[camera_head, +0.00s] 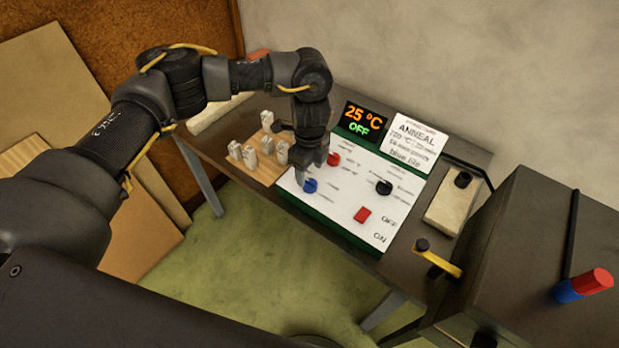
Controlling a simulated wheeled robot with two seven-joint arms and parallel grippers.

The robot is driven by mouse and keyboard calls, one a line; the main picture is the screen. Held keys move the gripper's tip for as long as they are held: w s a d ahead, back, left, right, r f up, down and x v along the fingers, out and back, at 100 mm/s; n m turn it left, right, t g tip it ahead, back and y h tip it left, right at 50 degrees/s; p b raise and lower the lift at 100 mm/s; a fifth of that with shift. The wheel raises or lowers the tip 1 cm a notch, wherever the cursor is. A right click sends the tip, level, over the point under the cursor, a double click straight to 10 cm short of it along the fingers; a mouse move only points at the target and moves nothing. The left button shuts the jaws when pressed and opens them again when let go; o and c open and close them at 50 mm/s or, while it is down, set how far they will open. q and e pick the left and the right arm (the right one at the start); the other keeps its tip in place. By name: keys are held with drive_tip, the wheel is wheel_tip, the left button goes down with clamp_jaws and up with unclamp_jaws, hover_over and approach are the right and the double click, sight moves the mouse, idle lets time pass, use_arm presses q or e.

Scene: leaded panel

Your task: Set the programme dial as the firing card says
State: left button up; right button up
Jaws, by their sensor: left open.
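The white control panel (340,205) lies on the table. It carries a red knob (333,159), a blue knob (310,186), a black knob (384,187) and a red switch (362,215) by the OFF and ON marks. The dial markings are too small to read. A display (364,119) behind it reads 25 °C and OFF. The firing card (418,141) reads ANNEAL, with "blue lite" apparently on its bottom line; its middle lines are blurred. My left gripper (302,168) is open, pointing down just above or beside the blue knob; contact cannot be told. My right gripper is out of view.
Several small pale blocks (249,157) stand on a wooden board left of the panel. A beige block with a black knob (450,200) lies to the right. A dark box (545,230) with a red and blue handle (585,286) stands at the right, a yellow lever (440,262) beside it.

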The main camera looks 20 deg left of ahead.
sight(310, 181)
use_arm(q)
drive_tip(key=shift+f, duration=2.6)
drive_tip(key=c, duration=1)
